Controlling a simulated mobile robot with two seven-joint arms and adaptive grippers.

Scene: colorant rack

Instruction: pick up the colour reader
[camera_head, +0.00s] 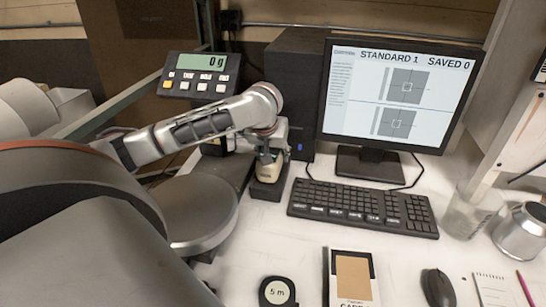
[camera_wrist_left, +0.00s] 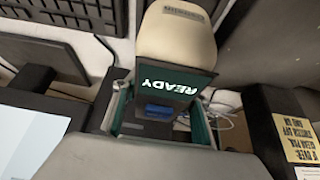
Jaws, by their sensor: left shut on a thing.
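The colour reader (camera_head: 268,170) is a cream handheld device with a dark front, standing left of the keyboard. In the left wrist view the reader (camera_wrist_left: 177,36) shows a dark screen with the word READY. My left gripper (camera_head: 270,148) reaches down on it from above, and its fingers are shut around its dark part. The green-padded fingers of my left gripper (camera_wrist_left: 163,112) sit on either side of it in the left wrist view. A dark base (camera_head: 265,191) is under the reader; I cannot tell whether they touch. My right gripper is not in view.
A monitor (camera_head: 400,95) reading STANDARD 1, SAVED 0 and a black computer case (camera_head: 295,80) stand behind. A keyboard (camera_head: 363,206) lies close on the right. A scale display (camera_head: 200,76) reads 0 g. A tape measure (camera_head: 277,292) and mouse (camera_head: 437,287) lie in front.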

